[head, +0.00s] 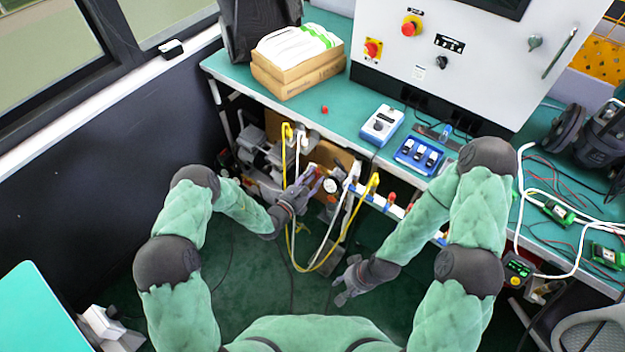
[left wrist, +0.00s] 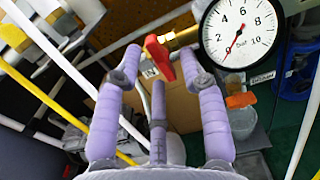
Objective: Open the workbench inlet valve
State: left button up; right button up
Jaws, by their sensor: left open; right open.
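The inlet valve's red handle (left wrist: 160,58) shows in the left wrist view, with a small label tag beside it. My left gripper (left wrist: 160,68) is open, its fingertips on either side of the handle; whether any finger touches it I cannot tell. In the head view my left gripper (head: 303,190) is under the workbench front edge, partly covering the valve. A round pressure gauge (left wrist: 241,28) sits just right of the handle, its red needle pointing down-left near the low end. My right gripper (head: 347,281) is open and empty, low over the dark green floor.
Yellow and white hoses (head: 322,262) hang in loops beside my left gripper. The workbench (head: 345,112) carries cardboard boxes (head: 300,75), a blue device (head: 381,125) and a grey control panel (head: 430,60). A manifold with red fittings (head: 391,198) runs along the bench front.

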pick_arm(q)
jog(key=shift+w, duration=0.1)
grip_shut()
jog(key=shift+m, duration=0.3)
jog(key=shift+d+r+m+p, duration=0.15)
jog(key=shift+m+p, duration=0.95)
jog(key=shift+m, duration=3.2)
jog(key=shift+r+m+p, duration=0.1)
jog(key=shift+m+p, duration=1)
jog(key=shift+m, duration=3.2)
